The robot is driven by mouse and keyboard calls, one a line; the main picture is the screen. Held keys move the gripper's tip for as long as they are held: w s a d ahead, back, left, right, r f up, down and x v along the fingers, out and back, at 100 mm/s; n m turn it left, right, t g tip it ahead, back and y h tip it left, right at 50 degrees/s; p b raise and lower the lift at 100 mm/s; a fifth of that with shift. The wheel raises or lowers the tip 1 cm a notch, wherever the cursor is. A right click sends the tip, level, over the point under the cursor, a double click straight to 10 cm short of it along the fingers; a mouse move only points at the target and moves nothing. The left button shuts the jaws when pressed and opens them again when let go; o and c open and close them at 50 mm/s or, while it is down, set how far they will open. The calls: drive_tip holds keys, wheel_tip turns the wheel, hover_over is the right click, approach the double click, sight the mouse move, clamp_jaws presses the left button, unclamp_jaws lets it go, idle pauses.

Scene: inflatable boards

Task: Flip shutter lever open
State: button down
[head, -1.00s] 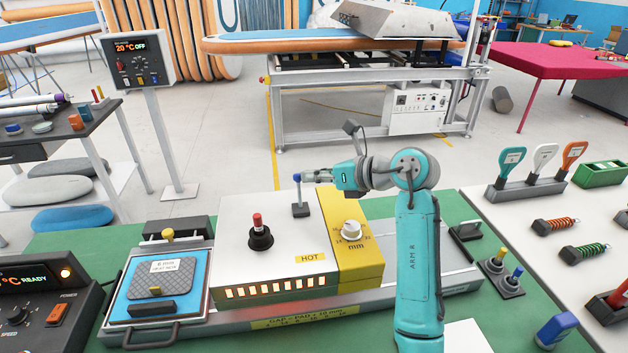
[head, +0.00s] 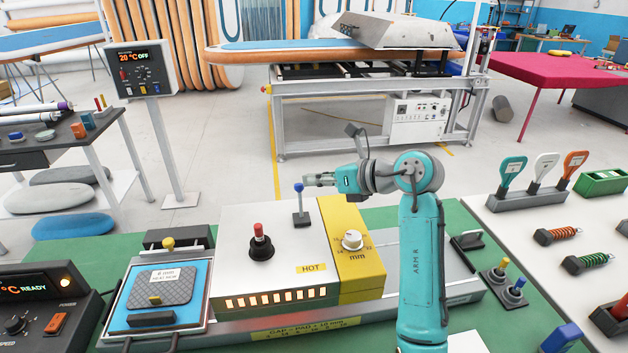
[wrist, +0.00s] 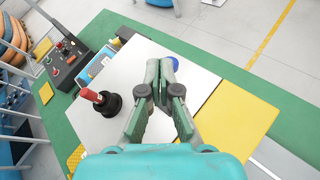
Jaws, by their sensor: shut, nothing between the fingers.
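A white heater box (head: 235,215) with a yellow right section sits on the green bench. Near its back right edge stands an upright lever with a blue knob (head: 299,188); a second upright lever with a red handle (head: 258,233) stands nearer its middle. Neither lever is named as the shutter. My gripper (head: 308,180) is shut and empty, just right of and slightly above the blue knob. In the wrist view, the fingers (wrist: 161,78) hide most of the blue lever; part of its blue knob (wrist: 172,62) shows behind the fingertips. Contact cannot be told.
A white dial (head: 352,240) is on the yellow section, near a HOT label (head: 310,267). Glowing slots (head: 268,299) line the box front. A tray with a grey pad (head: 161,287) lies left. Small levers (head: 510,283) and a white tool table are right.

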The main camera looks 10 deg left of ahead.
drive_tip(key=v, duration=1.2)
drive_tip(key=shift+w, duration=0.1)
drive_tip(key=s+a+f+y, duration=0.1)
drive_tip(key=s+f, duration=0.2)
drive_tip(key=s+a+f+m+g+y, duration=0.1)
drive_tip(key=s+f+y, duration=0.1)
drive_tip(key=s, duration=0.1)
drive_tip(key=s+a+f+y, duration=0.1)
drive_tip(key=s+f+y, duration=0.1)
drive_tip(key=s+f, duration=0.1)
drive_tip(key=shift+s+a+f+g, duration=0.2)
drive_tip(key=shift+a+f+g, duration=0.1)
drive_tip(key=shift+a, duration=0.1)
drive_tip(key=s+d+f+n+t+h, duration=0.3)
drive_tip(key=s+d+f+n+h, duration=0.2)
drive_tip(key=s+n, duration=0.4)
drive_tip(key=s+d+f+n+t+h, duration=0.4)
drive_tip(key=s+f+n, duration=0.5)
drive_tip(key=s, duration=1)
drive_tip(key=s+d+f+n+t+h, duration=0.3)
drive_tip(key=s+d+f+n+h, duration=0.4)
drive_tip(key=s, duration=0.7)
drive_tip(key=d+n+h, duration=0.1)
drive_tip(key=d+n, duration=0.1)
drive_tip(key=d, duration=0.1)
drive_tip(key=shift+t, duration=0.4)
